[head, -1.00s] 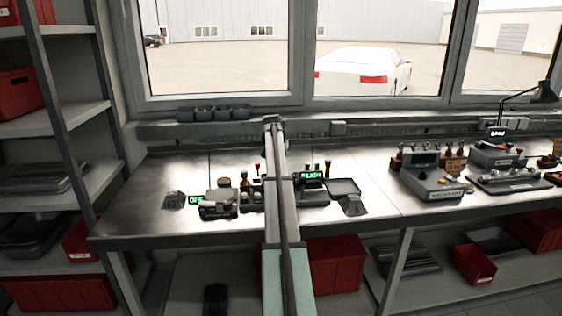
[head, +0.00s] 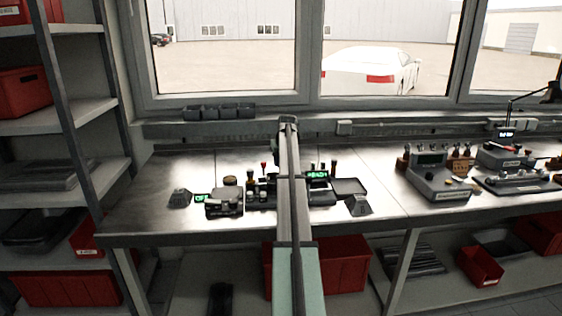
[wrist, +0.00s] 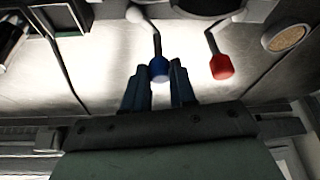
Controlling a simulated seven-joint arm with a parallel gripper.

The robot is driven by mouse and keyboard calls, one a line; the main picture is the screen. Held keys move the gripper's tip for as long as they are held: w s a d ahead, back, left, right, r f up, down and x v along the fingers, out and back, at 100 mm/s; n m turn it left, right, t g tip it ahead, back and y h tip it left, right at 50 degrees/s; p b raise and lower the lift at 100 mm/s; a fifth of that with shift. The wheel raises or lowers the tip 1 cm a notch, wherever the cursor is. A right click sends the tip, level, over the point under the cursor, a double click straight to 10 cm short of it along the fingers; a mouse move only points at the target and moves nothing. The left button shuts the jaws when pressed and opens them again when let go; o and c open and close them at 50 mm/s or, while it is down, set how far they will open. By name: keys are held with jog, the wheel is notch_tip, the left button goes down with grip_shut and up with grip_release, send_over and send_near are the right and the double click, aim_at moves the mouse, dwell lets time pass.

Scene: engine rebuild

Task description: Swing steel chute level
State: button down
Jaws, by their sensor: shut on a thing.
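My gripper (wrist: 159,82) shows in the wrist view with its two dark fingers on either side of a blue knob (wrist: 158,68), shut on it. The knob sits on the end of a thin bent metal lever. A similar lever with a red knob (wrist: 221,66) stands just to the right, apart from the fingers. In the head view my own arm hides the gripper and the blue knob. I cannot tell for sure which part is the steel chute. A small dark tray (head: 349,187) sits at the right end of the bench device (head: 322,198).
The device stands on a steel bench (head: 150,215) below the windows. A dark unit (head: 223,207) and a grey wedge (head: 179,198) lie to its left, and another wedge (head: 358,206) to its right. A grey console (head: 437,180) stands farther right. Bare bench lies between.

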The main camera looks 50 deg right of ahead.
dwell(0.4)
jog(key=c, duration=0.9)
grip_release()
jog(key=v, duration=1.4)
jog(key=shift+w, duration=0.15)
